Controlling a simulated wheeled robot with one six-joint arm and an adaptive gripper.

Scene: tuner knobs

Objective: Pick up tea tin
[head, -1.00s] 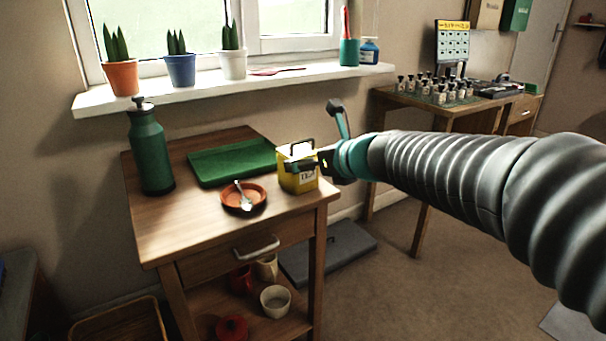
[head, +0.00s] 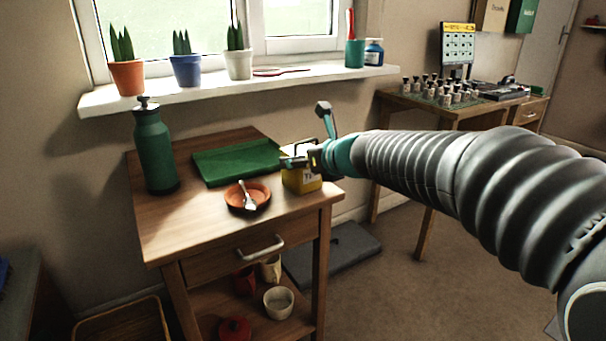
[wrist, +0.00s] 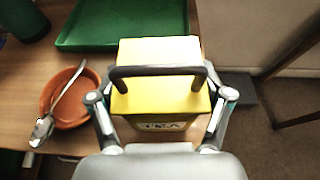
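The yellow tea tin (head: 302,181) stands upright at the right end of the small wooden table (head: 180,230), with a dark handle on top. In the wrist view the tin (wrist: 160,95) is centred, its label partly visible on the near side. My gripper (head: 298,161) is at the top of the tin in the head view. In the wrist view my gripper (wrist: 161,97) is open, with one finger on each side of the tin. I cannot tell whether the fingers touch it. The gripper hides part of the tin in the head view.
A green tray (head: 236,162) lies behind the tin. An orange dish (head: 262,202) with a spoon is to its left, close to the left finger in the wrist view. A green bottle (head: 154,150) stands at the table's left. The table's right edge is close.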

